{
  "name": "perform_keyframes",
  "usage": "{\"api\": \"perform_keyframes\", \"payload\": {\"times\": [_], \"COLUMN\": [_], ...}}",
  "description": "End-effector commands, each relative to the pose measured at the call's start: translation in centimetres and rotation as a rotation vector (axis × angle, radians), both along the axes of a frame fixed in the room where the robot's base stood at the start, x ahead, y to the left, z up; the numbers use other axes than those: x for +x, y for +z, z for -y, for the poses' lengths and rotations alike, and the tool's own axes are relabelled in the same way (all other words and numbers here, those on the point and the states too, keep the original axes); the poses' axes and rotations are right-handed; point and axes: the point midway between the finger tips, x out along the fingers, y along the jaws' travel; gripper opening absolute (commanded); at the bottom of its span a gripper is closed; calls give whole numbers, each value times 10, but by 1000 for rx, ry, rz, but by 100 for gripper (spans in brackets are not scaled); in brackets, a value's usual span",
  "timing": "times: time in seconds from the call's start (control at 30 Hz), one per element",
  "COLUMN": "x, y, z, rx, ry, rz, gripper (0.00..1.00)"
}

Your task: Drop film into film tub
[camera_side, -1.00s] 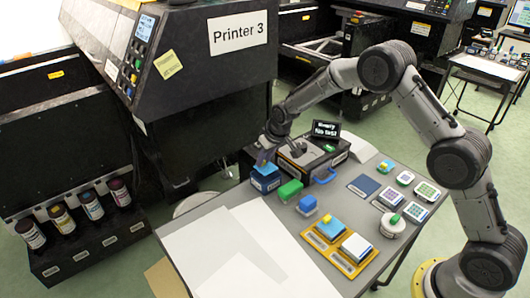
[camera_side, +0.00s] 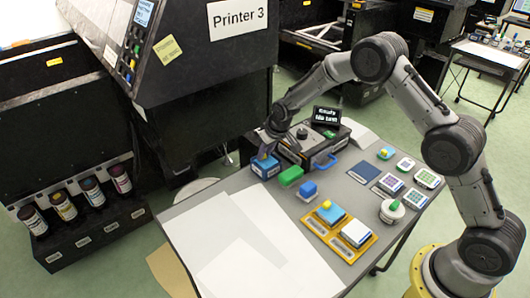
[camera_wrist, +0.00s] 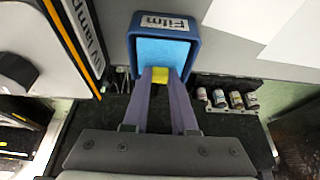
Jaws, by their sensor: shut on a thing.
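The film tub is a dark blue box with a white "Film" label, in the wrist view (camera_wrist: 193,40) and beside the black box in the side view (camera_side: 267,170). A flat light blue surface (camera_wrist: 160,50) fills its opening. My gripper (camera_wrist: 161,76) is over the tub's near side, with its fingers closed on a small yellow piece (camera_wrist: 163,73), which I take for the film. The yellow piece lies against the light blue surface in the picture. I cannot tell whether the two are joined. In the side view my gripper (camera_side: 265,153) is at the tub's top.
A green block (camera_side: 291,176) and a blue block (camera_side: 309,190) stand close to the tub. A black box with a small display (camera_side: 326,116) is behind it. A yellow tray (camera_side: 352,247) holds pads. White sheets (camera_side: 225,245) cover the table's left part.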

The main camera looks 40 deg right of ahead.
Motion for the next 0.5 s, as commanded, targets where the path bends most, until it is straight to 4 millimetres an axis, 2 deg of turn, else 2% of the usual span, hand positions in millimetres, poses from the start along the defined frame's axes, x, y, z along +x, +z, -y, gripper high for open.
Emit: {"api": "perform_keyframes", "payload": {"times": [0.2, 0.23, 0.4, 0.5], "x": [0, 0, 0, 0], "y": [0, 0, 0, 0], "z": [0, 0, 0, 0], "rx": [0, 0, 0, 0], "ry": [0, 0, 0, 0], "rz": [0, 0, 0, 0], "gripper": [3, 31, 60, 60]}}
